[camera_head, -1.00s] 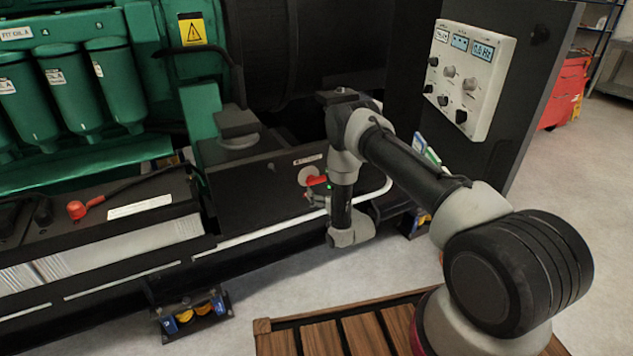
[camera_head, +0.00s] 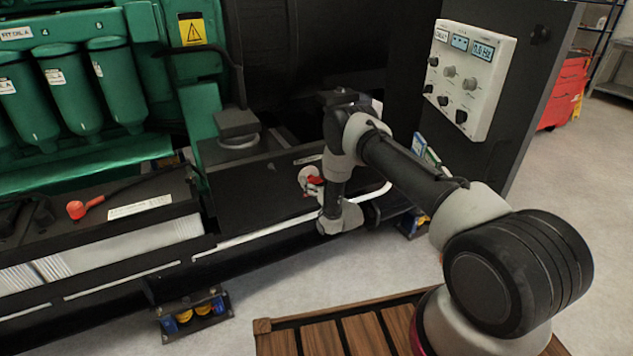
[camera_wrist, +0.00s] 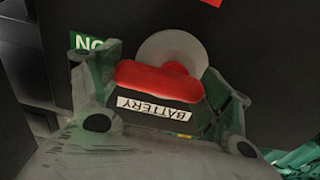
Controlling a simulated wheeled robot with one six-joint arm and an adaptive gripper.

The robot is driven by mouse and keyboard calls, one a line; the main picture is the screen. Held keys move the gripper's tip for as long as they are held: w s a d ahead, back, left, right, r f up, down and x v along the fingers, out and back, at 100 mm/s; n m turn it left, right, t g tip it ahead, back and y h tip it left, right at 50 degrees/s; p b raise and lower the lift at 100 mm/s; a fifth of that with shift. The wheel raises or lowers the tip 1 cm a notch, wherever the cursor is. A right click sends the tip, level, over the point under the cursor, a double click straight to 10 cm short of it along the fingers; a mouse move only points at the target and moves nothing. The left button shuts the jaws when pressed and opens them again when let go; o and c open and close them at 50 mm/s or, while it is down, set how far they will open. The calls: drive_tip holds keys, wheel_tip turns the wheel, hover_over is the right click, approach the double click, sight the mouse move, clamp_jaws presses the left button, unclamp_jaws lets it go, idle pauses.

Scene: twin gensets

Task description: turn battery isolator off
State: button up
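The battery isolator has a red handle (camera_wrist: 158,82) in front of a round pale plate (camera_wrist: 172,52) on a dark panel. In the wrist view the handle lies nearly level, tilting slightly down to the right. An upside-down "BATTERY" label (camera_wrist: 155,108) shows just below it. My gripper (camera_wrist: 163,90) is open, with one finger on each side of the handle, close to its ends. I cannot tell whether either finger touches it. In the head view the red handle (camera_head: 314,183) is partly hidden by my gripper (camera_head: 318,190), which is at the black base's side.
A battery (camera_head: 110,245) with a red terminal cap stands at left, below the green engine (camera_head: 100,160). A control panel (camera_head: 470,80) with knobs is at upper right. A pale rail (camera_head: 270,235) runs along the base below the isolator.

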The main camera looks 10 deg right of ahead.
drive_tip(key=shift+m, duration=0.4)
drive_tip(key=m, duration=0.3)
drive_tip(key=shift+f+m, duration=0.3)
drive_tip(key=shift+m, duration=0.1)
drive_tip(key=m, duration=0.4)
drive_tip(key=shift+a+f+m, duration=0.15)
drive_tip(key=shift+f+m, duration=0.1)
drive_tip(key=shift+m, duration=0.05)
drive_tip(key=m, duration=0.4)
drive_tip(key=shift+s+a+f, duration=0.1)
drive_tip(key=shift+a+f, duration=0.05)
drive_tip(key=shift+f, duration=0.05)
drive_tip(key=m, duration=0.4)
drive_tip(key=shift+a+m, duration=0.25)
drive_tip(key=shift+m, duration=0.05)
drive_tip(key=shift+f, duration=0.1)
drive_tip(key=o, duration=1)
